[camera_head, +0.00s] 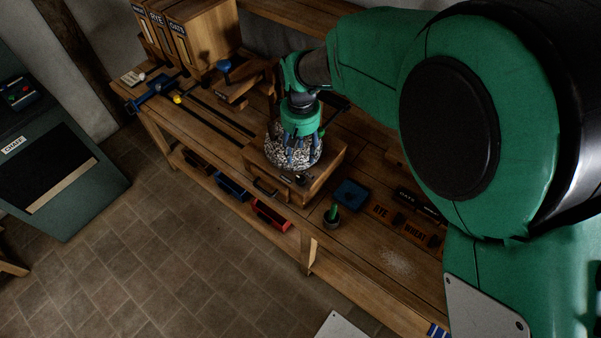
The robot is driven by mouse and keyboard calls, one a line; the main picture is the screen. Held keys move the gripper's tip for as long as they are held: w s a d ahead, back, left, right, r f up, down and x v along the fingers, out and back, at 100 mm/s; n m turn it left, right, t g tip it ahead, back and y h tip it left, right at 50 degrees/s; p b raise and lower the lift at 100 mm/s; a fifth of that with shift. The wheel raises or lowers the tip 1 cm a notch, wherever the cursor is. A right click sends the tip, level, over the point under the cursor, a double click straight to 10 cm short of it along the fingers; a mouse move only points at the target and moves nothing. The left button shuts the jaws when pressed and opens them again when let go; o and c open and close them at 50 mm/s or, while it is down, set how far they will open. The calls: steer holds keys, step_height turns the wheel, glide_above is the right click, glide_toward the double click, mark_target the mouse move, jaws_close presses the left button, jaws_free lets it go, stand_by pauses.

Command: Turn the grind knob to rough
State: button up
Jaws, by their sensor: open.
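The mill is a wooden box (322,173) on the bench, with a round speckled stone (273,153) on top. A small dark part (298,180) sits at the front of the box, below the stone; it may be the grind knob, but it is too small and dark to read its setting or any rough mark. My gripper (299,163) points down over the stone from my green arm. Its fingers are apart, close to the stone and just behind the dark part. I cannot tell whether they touch anything. I see nothing held between them.
A drawer handle (264,188) juts from the box front. A blue tray (351,194) and a pot with a green item (332,216) stand to the right. Grain bins (200,40) stand behind. A red bin (270,215) hangs below. A chaff machine (50,165) stands left; floor between is clear.

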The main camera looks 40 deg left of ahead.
mark_target(301, 178)
steer(key=shift+f, duration=0.15)
step_height(301, 178, down, 14)
steer(key=shift+r, duration=0.2)
stand_by(0.7)
steer(key=c, duration=1.2)
